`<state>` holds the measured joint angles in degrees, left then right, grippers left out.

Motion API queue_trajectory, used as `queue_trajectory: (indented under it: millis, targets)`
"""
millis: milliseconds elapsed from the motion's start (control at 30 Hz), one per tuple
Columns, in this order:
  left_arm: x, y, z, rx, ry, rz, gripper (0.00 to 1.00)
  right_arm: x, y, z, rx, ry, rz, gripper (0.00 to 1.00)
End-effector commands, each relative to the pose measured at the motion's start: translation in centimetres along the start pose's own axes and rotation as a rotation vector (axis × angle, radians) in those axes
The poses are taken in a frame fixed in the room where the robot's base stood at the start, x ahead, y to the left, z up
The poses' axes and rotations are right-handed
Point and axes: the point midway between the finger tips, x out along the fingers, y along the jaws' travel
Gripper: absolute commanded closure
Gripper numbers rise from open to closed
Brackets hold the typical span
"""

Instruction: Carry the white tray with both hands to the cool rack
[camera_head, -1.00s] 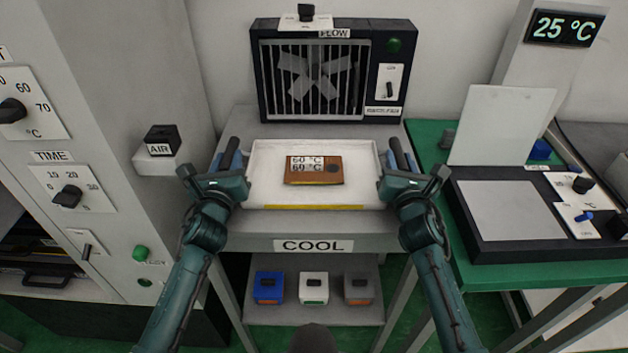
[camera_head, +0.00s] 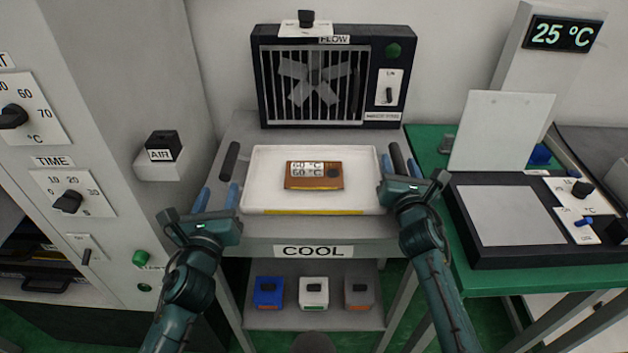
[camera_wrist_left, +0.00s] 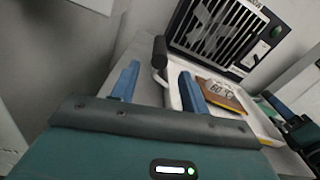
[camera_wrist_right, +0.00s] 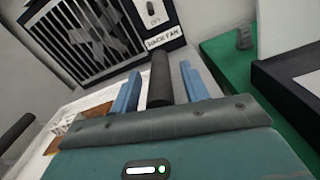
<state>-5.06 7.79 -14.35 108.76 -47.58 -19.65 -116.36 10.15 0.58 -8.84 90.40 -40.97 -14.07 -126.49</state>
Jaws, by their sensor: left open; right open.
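The white tray (camera_head: 265,195) rests on the grey rack labelled COOL (camera_head: 312,251), with a brown board (camera_head: 314,183) marked 60 °C lying on it. The tray has a black handle on each side. My left gripper (camera_head: 215,197) is open and empty, drawn back in front of the left handle (camera_head: 230,161). In the left wrist view its blue fingers (camera_wrist_left: 157,90) stand apart, short of that handle. My right gripper (camera_wrist_right: 160,88) is open, with the right handle (camera_wrist_right: 160,78) between its fingers; I cannot tell whether they touch it.
A fan unit (camera_head: 330,75) stands behind the tray. A grey cabinet with dials (camera_head: 68,200) is close on the left. A green table with a dark plate device (camera_head: 512,215) is on the right. Several small boxes (camera_head: 314,290) sit on the rack's lower shelf.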

Motion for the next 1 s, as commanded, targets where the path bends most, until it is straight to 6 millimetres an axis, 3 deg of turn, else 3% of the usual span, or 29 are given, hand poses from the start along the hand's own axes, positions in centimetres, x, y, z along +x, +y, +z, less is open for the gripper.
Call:
queue_trajectory:
  millis: [133, 367, 800, 1000]
  targets:
    - [-2.1, 0.0, -0.1, 0.001, 0.001, 0.0, 0.55, 0.0, 0.0, 0.0, 0.0, 0.0, 0.0, 0.55]
    - [-3.0, 0.0, 0.0, 0.001, -0.001, 0.0, 0.55, -1.0, -0.1, -0.1, -0.001, 0.001, -0.001, 0.55]
    - [-2.9, 0.0, 0.0, 0.001, -0.001, -0.001, 0.55, -9.8, 0.0, -0.1, -0.001, 0.003, 0.0, 0.55]
    - [-2.9, 0.0, 0.0, 0.001, -0.001, -0.001, 0.55, -11.8, 0.0, 0.0, 0.0, 0.0, 0.0, 0.55]
